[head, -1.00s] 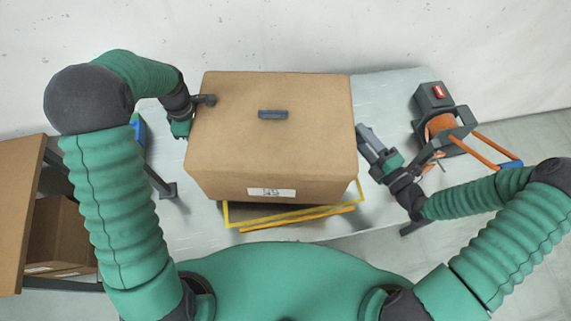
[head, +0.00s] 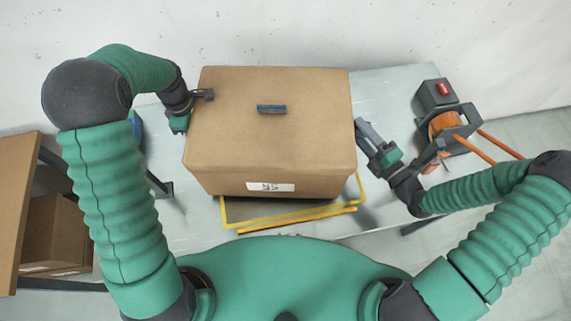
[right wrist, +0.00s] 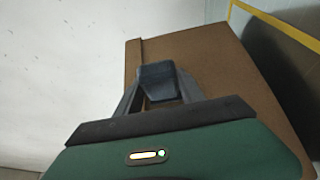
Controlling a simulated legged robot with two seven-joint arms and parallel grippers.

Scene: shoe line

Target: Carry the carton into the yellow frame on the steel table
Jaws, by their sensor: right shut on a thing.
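The large brown carton (head: 270,130) is between my two grippers, over the steel table (head: 390,90). It has a dark handle-like piece on top and a white label on its near side. The yellow frame (head: 223,212) shows under the carton's near edge; the carton hides the rest. I cannot tell the gap between them. My right gripper (head: 362,130) is shut on the carton's right side; the right wrist view shows its dark fingers (right wrist: 158,85) against the carton's brown wall (right wrist: 215,60). My left gripper (head: 203,96) is at the carton's left side, its jaws partly hidden.
A dark grey strapping tool (head: 436,95) with an orange reel (head: 443,125) stands on the table to the right, close to my right forearm. A shelf with brown cartons (head: 58,230) is at the left. A pale wall (head: 280,30) is behind the table.

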